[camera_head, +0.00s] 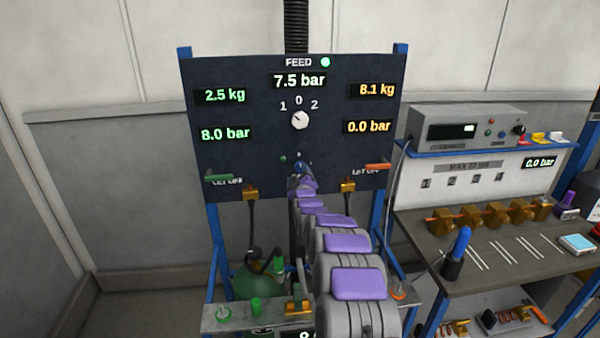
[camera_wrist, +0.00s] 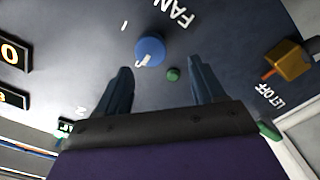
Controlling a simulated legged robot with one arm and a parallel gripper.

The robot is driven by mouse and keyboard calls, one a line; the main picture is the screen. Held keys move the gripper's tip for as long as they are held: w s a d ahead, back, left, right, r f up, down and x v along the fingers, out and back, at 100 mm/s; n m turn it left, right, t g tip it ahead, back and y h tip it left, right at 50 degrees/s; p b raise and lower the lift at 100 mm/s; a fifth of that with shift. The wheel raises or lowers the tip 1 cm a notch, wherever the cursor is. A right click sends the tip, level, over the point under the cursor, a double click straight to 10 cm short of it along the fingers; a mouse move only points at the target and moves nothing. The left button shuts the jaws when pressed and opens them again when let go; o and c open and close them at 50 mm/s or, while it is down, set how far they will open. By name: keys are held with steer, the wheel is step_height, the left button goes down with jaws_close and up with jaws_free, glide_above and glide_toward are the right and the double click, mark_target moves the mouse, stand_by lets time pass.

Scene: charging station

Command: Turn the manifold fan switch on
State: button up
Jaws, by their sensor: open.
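The fan switch (camera_wrist: 150,50) is a round blue knob with a white pointer mark, beside the white FAN lettering (camera_wrist: 180,14) in the wrist view. The pointer mark lies toward the lower left of that view. A small green lamp (camera_wrist: 173,74) sits next to the knob. My gripper (camera_wrist: 160,65) is open and empty, its two dark fingers pointing at the panel with the knob ahead of and between the tips. I cannot tell whether they touch it. In the head view my arm hides most of this area; the lamp (camera_head: 283,159) shows at its left.
The dark panel (camera_head: 240,150) carries a white FEED knob (camera_head: 300,120) and several displays. A green lever (camera_head: 219,178) and an orange lever (camera_head: 378,167) stick out at the sides. A workbench (camera_head: 425,230) with metal parts and a blue-handled tool (camera_head: 459,245) stands right.

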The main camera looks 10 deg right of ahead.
mark_target(300, 167)
steer(key=w, duration=0.4)
steer(key=shift+w+a+b, duration=0.15)
steer(key=shift+a+b, duration=0.1)
steer(key=shift+b, duration=0.1)
steer(key=shift+d, duration=1.25)
steer(key=shift+c, duration=1.4)
steer(key=shift+d, duration=0.15)
steer(key=shift+c, duration=1.6)
steer(key=shift+a+r, duration=0.1)
steer(key=shift+a, duration=0.6)
steer(key=c, duration=0.5)
steer(key=shift+d, duration=0.1)
